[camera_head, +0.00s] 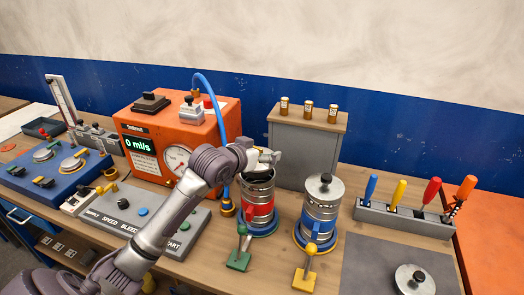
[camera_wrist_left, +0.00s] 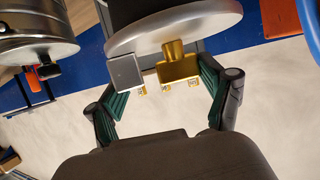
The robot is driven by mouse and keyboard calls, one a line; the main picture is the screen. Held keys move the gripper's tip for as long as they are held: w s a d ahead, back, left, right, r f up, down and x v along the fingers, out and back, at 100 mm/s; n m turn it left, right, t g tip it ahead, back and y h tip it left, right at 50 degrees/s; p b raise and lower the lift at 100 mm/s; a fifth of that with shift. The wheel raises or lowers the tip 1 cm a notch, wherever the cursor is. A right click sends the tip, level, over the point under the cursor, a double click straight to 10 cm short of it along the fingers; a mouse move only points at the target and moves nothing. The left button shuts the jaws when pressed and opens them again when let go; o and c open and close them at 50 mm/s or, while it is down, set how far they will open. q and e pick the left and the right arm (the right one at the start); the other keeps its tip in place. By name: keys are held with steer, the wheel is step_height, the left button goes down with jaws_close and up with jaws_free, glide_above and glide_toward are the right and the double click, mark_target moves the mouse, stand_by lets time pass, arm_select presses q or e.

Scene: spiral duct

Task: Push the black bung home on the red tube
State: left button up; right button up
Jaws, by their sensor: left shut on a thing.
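The red tube (camera_head: 258,207) is a ribbed metal canister with a red band, upright on the bench in the head view. My left gripper (camera_head: 266,160) is directly over its top and partly covers it. The tube's top looks dark there. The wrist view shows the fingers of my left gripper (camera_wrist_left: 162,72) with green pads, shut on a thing. Just past them is a black part with a pale grey disc, which I take for the black bung (camera_wrist_left: 160,12). The exact contact, and whether the bung touches the tube, is hidden. My right gripper is not in view.
A blue-banded canister (camera_head: 320,212) with a black-knobbed lid stands close on the right. Green (camera_head: 239,252) and yellow (camera_head: 304,272) levers stand in front. A grey cabinet (camera_head: 304,150) is behind, and a blue hose (camera_head: 222,110) hangs at left. A lid (camera_head: 413,277) lies on the dark mat.

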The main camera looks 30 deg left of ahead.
mark_target(259, 165)
arm_select(q)
steer(key=shift+r, duration=0.1)
steer(key=shift+f+b, duration=0.45)
steer(key=shift+f, duration=0.95)
steer(key=shift+f, duration=0.3)
steer(key=shift+f+b, duration=0.4)
steer(key=shift+f, duration=0.25)
steer(key=o, duration=1.7)
steer(key=v, duration=1.2)
